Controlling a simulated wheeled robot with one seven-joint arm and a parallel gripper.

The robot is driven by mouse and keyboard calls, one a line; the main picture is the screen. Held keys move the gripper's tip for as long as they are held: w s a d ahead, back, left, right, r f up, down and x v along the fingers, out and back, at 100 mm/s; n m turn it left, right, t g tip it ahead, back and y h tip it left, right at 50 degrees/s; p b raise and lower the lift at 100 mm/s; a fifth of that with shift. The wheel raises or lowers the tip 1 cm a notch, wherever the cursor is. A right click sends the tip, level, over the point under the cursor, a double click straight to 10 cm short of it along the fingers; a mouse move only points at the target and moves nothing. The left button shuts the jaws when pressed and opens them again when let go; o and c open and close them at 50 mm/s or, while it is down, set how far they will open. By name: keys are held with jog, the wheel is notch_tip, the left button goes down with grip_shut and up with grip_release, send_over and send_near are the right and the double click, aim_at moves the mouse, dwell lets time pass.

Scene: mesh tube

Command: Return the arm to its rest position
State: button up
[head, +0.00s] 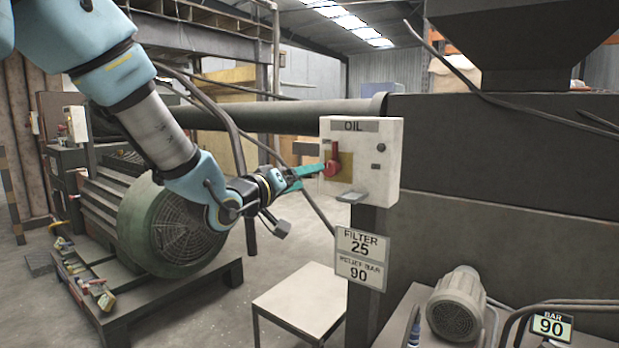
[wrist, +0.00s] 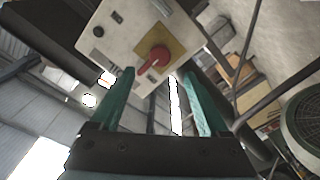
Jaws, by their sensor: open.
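My arm reaches in from the upper left of the head view, and my gripper (head: 318,170) is extended toward the white OIL box (head: 384,150). The box carries a red rotary handle (head: 332,160) on a yellow plate. In the wrist view my gripper (wrist: 158,80) has its two teal fingers spread apart, with nothing held between them. The red handle (wrist: 156,58) shows just beyond the fingertips, between them in the picture. In the head view the fingertips overlap the box's left edge near the handle; I cannot tell whether they touch it.
A sign reading FILTER 25 (head: 362,240) hangs below the box. A pale low table (head: 300,298) stands beneath. A large green-grey motor (head: 170,230) stands at left under my arm. Dark machinery (head: 500,150) fills the right. A horizontal pipe (head: 290,117) runs behind.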

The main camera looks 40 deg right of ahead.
dwell(0.4)
jog(key=w+a+f+n+t+y, duration=0.15)
jog(key=w+a+f+y, duration=0.4)
jog(key=a, duration=0.55)
jog(key=w+a+f+n+t+y, duration=0.1)
jog(key=w+a+f+t+y, duration=0.1)
jog(key=w+a+f+y, duration=0.65)
jog(key=s+a+f+n+g, duration=0.1)
jog(key=s+a+f, duration=0.15)
jog(key=a, duration=1.05)
jog(key=s+a+f+n+g+y, duration=0.1)
jog(key=s+a+f+g+y, duration=0.15)
jog(key=s+a, duration=0.45)
jog(key=s+a+f+n+g+y, duration=0.1)
jog(key=s+a+n+g, duration=0.15)
jog(key=s+a, duration=0.45)
notch_tip(320, 180, up, 16)
jog(key=w+a+m+p, duration=0.1)
jog(key=w+a+p, duration=0.1)
jog(key=p, duration=1.3)
jog(key=shift+w+p, duration=0.35)
jog(key=shift+p, duration=0.05)
